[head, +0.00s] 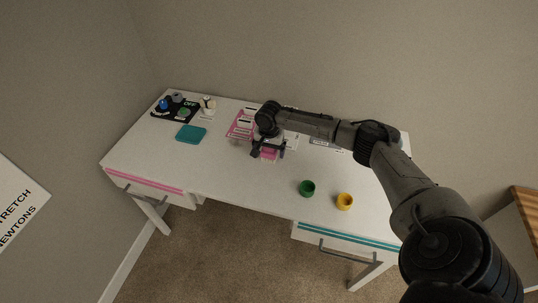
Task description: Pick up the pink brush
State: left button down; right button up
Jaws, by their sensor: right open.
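My right gripper (268,152) is open over the middle of the white desk (225,165), pointing down. A small pink thing (270,154) shows between and behind its fingers. It may be the pink brush, but it is too small and too covered to be sure. Whether the fingers touch it cannot be told. A flat pink piece with white labels (238,130) lies just left of the gripper, partly hidden by my right arm. My left gripper is not in view.
A green cup (307,188) and a yellow cup (344,201) stand near the front right edge. A teal pad (191,133) lies at the left. A black tray (160,113) with knobs and a small white figure-like thing (207,105) are behind it. The front middle is clear.

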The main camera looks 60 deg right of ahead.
jog(key=shift+c, duration=0.2)
jog(key=c, duration=1)
jog(key=shift+r, duration=0.15)
jog(key=shift+r, duration=0.55)
jog(key=r, duration=0.1)
jog(key=r+p, duration=0.1)
jog(key=r, duration=0.1)
jog(key=shift+s+r, duration=0.2)
jog(key=shift+s, duration=0.1)
jog(key=s+a+r+p, duration=0.1)
jog(key=s+r+p, duration=0.1)
jog(key=s+r, duration=0.4)
jog(key=s, duration=0.5)
jog(key=shift+a+r+p, duration=0.15)
jog(key=shift+a+p, duration=0.15)
jog(key=shift+p, duration=0.1)
